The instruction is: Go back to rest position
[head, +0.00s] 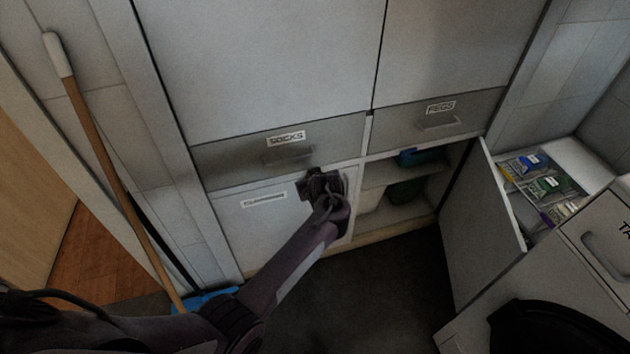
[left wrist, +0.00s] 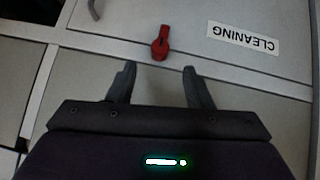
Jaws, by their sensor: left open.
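My left gripper (head: 312,183) is stretched out in front of the lower left cabinet door, which carries a label. In the left wrist view my left gripper (left wrist: 158,86) is open, with two dark fingers apart and nothing between them. A red handle or latch (left wrist: 160,43) sits on the cabinet front just beyond the fingertips, apart from them. The cleaning label (left wrist: 243,38) is on the door beside it and appears upside down. My right gripper is in neither view.
The socks drawer (head: 285,146) and the pegs drawer (head: 438,116) are shut. The lower right compartment is open, its door (head: 485,230) swung out. A drawer with packets (head: 545,185) is at the right. A broom (head: 105,155) leans at the left. Dark floor (head: 370,290) is clear.

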